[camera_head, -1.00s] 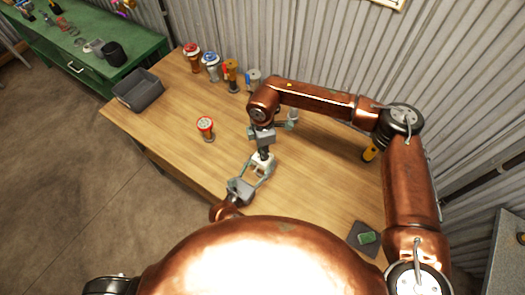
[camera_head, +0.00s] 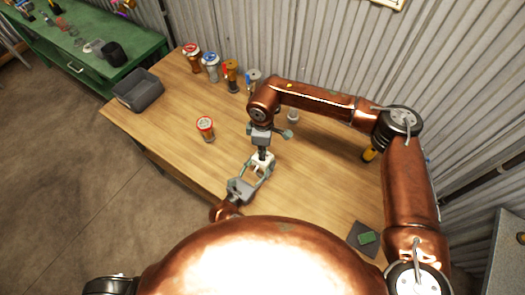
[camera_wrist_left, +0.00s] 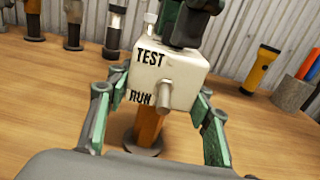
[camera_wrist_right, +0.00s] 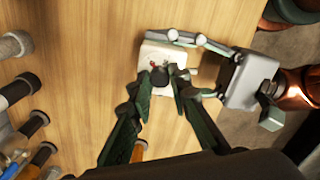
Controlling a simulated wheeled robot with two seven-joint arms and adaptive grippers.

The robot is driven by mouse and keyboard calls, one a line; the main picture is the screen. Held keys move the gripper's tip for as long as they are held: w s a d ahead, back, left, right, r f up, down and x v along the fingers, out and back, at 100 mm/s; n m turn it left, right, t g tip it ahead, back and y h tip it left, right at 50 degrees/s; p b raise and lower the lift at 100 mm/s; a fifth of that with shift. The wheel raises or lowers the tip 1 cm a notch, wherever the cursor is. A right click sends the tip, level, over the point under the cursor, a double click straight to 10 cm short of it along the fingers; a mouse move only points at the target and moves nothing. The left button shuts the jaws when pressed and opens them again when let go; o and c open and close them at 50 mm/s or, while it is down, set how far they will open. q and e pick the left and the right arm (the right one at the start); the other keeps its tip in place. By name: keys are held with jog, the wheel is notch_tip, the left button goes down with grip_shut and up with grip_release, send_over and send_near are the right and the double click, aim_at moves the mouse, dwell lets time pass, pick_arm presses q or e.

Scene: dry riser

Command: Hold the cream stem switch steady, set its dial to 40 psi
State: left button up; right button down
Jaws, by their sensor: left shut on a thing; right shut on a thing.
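The cream stem switch (camera_head: 258,168) is a cream box on a brown stem with a round foot, upright on the wooden table. In the left wrist view its face (camera_wrist_left: 174,70) reads TEST above RUN, with a short peg beside RUN. My left gripper (camera_head: 253,177) is shut on the box from the near side, its fingers (camera_wrist_left: 158,118) along both sides. My right gripper (camera_head: 263,152) points down from above, shut on the dark dial (camera_wrist_right: 159,77) on top. Red marks show beside the dial, but its scale is too small to read.
Several capped stem fittings (camera_head: 211,67) stand along the back left, and a red-capped one (camera_head: 206,127) stands left of the switch. A grey bin (camera_head: 137,91) is at the far left. A yellow torch (camera_wrist_left: 262,66) stands near the wall. A dark pad (camera_head: 357,242) lies front right.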

pick_arm(q)
jog(key=shift+a, duration=0.1)
pick_arm(e)
jog(key=shift+w, duration=0.15)
jog(key=c, duration=1.8)
grip_release()
notch_tip(320, 180, up, 12)
pick_arm(q)
jog(key=o, duration=1.6)
jog(key=shift+o, duration=0.2)
